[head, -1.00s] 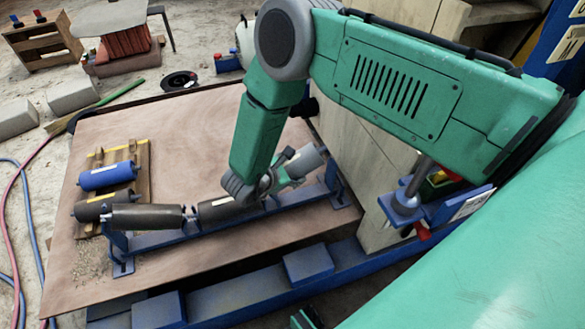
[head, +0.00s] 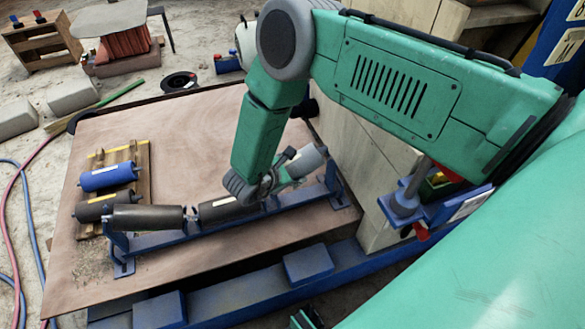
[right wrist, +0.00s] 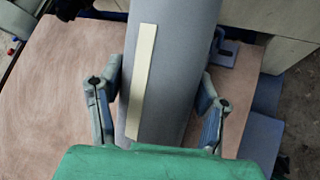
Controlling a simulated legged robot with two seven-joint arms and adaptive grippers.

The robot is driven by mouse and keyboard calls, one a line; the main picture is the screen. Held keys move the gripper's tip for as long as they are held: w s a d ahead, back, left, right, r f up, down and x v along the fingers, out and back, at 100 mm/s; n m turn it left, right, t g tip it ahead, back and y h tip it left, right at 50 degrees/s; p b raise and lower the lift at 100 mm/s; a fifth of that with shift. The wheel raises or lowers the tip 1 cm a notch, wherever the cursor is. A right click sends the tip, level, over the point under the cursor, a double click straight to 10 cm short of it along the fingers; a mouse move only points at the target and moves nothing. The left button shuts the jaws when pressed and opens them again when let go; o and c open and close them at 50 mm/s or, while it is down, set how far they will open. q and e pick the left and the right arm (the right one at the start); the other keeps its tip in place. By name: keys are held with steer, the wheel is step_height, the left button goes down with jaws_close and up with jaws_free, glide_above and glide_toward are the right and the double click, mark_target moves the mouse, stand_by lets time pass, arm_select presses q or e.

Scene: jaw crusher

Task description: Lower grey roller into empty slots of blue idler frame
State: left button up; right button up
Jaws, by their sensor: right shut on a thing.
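The grey roller (head: 307,161) with a pale strip is at the right end of the blue idler frame (head: 165,242), tilted up toward its right end. My right gripper (head: 287,172) is shut on it. In the right wrist view the fingers press on both sides of the grey roller (right wrist: 172,70). Two dark rollers, one at the left (head: 147,217) and one in the middle (head: 222,209), sit in the frame. The right end bracket (head: 337,183) stands close to the grey roller's free end. Whether the shaft ends touch the slots cannot be told; my wrist hides the inner end. My left gripper is out of view.
A wooden pallet (head: 128,155) at the left holds a blue roller (head: 107,176) and a dark roller (head: 105,205). A pale block wall (head: 375,190) stands close to the right of the frame. The brown board (head: 190,135) behind the frame is clear.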

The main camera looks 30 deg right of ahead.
mark_target(298, 175)
steer(key=shift+s+d+f+b, duration=0.1)
steer(key=shift+d+f+b, duration=0.4)
steer(key=shift+f, duration=0.35)
steer(key=shift+s+d+f+b, duration=0.1)
steer(key=shift+d+f+b, duration=0.4)
steer(key=shift+f, duration=0.35)
steer(key=o, duration=1.8)
steer(key=shift+c, duration=0.2)
steer(key=shift+a, duration=0.1)
steer(key=shift+s+a+r, duration=0.1)
steer(key=shift+a+r, duration=0.05)
steer(key=shift+a, duration=0.15)
steer(key=v, duration=1.1)
steer(key=shift+r, duration=0.1)
steer(key=shift+a, duration=0.1)
